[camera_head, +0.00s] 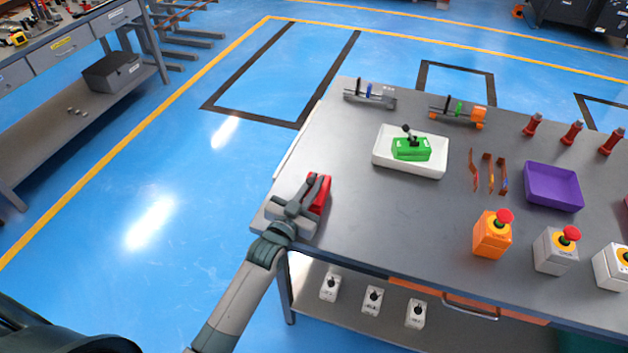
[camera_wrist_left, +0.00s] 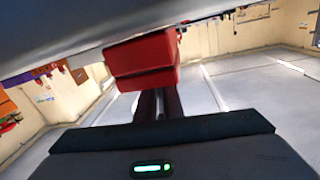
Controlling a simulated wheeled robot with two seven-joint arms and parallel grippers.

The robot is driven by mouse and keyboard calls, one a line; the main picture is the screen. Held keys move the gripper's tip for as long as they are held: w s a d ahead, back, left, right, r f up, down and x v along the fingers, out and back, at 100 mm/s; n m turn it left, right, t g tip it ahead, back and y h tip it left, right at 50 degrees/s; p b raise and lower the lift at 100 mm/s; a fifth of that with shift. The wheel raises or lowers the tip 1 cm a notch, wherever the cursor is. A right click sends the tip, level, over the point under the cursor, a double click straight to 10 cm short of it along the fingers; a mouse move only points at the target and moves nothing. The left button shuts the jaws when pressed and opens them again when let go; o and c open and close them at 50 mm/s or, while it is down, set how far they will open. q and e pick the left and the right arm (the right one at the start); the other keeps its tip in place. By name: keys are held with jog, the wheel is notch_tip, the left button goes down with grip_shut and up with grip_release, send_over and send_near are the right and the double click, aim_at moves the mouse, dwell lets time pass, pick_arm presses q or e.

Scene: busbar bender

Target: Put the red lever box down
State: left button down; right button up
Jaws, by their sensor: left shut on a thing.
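The red lever box (camera_head: 319,196) is at the left end of the grey table (camera_head: 390,215) in the head view. My left gripper (camera_head: 312,190) is shut on it, and the fingers cover part of the box. In the left wrist view the red box (camera_wrist_left: 142,60) sits at the ends of the dark fingers (camera_wrist_left: 158,102), close to a grey surface. I cannot tell whether the box touches the tabletop. Its lever is not clearly visible. My right gripper is not in view.
A white tray (camera_head: 383,158) with a green lever box (camera_head: 411,149) stands right of my gripper. A purple bin (camera_head: 553,188), an orange button box (camera_head: 491,236) and copper strips (camera_head: 489,172) lie farther right. The tabletop between gripper and tray is clear.

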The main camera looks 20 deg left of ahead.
pick_arm(q)
jog(key=shift+f, duration=0.2)
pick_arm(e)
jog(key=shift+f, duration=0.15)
pick_arm(q)
jog(key=c, duration=1.9)
grip_release()
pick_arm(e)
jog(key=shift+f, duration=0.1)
pick_arm(q)
jog(key=shift+f+b, duration=0.1)
jog(key=shift+b, duration=0.35)
jog(key=shift+s, duration=0.3)
jog(key=s+a+b, duration=0.2)
jog(key=s+b, duration=0.3)
jog(key=s, duration=1.1)
jog(key=shift+s+a+r+b, duration=0.3)
jog(key=shift+r+b, duration=0.05)
jog(key=shift+b, duration=0.05)
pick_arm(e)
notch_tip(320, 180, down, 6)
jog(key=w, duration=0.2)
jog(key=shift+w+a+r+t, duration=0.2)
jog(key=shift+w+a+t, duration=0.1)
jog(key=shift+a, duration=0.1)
